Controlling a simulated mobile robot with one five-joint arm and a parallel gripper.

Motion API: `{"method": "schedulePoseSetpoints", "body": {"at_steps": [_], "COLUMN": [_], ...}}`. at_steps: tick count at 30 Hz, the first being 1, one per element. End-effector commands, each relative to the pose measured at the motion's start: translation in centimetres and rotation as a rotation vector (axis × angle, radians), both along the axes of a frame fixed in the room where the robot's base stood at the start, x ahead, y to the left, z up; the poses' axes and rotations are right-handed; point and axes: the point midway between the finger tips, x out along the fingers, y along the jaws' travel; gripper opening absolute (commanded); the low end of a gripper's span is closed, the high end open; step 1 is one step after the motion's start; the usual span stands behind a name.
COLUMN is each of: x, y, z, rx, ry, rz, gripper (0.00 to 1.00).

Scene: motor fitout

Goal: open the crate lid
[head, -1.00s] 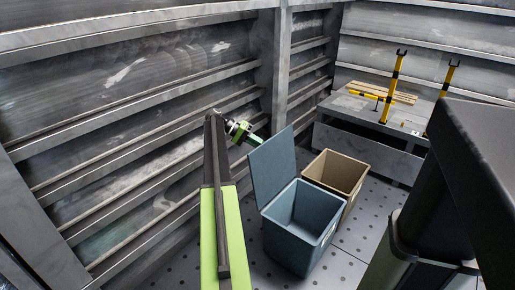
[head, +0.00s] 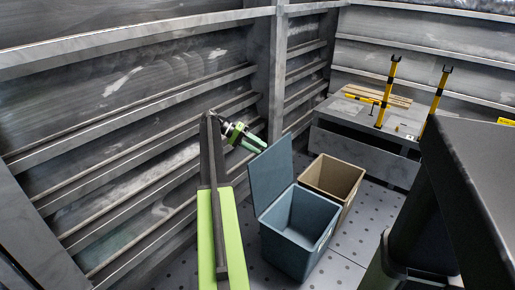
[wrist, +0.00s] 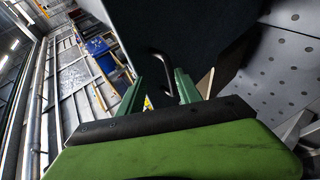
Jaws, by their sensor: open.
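The blue-grey crate (head: 297,232) stands on the floor in the head view, and its inside shows empty. Its lid (head: 271,175) stands up, raised about upright along the crate's left side. In the wrist view the dark lid (wrist: 205,35) fills the upper middle, with a curved metal handle (wrist: 162,68) on it. My gripper (wrist: 160,88) is open, its two green fingers on either side of the handle. In the head view my gripper (head: 262,145) is beside the lid's upper left edge. Whether the fingers touch the handle cannot be told.
A tan open box (head: 334,178) stands right behind the crate. A grey bench (head: 362,145) with yellow stands (head: 387,92) and wooden strips is at the back. A ribbed metal wall (head: 110,130) runs close along the left. Perforated floor shows free at right.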

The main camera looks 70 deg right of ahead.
Motion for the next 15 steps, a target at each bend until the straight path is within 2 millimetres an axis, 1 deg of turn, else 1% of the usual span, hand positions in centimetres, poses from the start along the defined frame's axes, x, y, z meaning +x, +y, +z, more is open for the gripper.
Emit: {"method": "schedulePoseSetpoints", "body": {"at_steps": [1,6,12,15], "x": [-1.3,-5.5,-9.4,-10.6], "y": [0.5,1.5,2.2,2.4], "z": [2.0,4.4,6.6,7.1], "rx": [-0.002,-0.002,-0.003,-0.002], "ry": [0.005,0.006,0.005,0.005], "rz": [-0.002,-0.002,0.0,0.0], "gripper": [0.33,0.33,0.33,0.33]}}
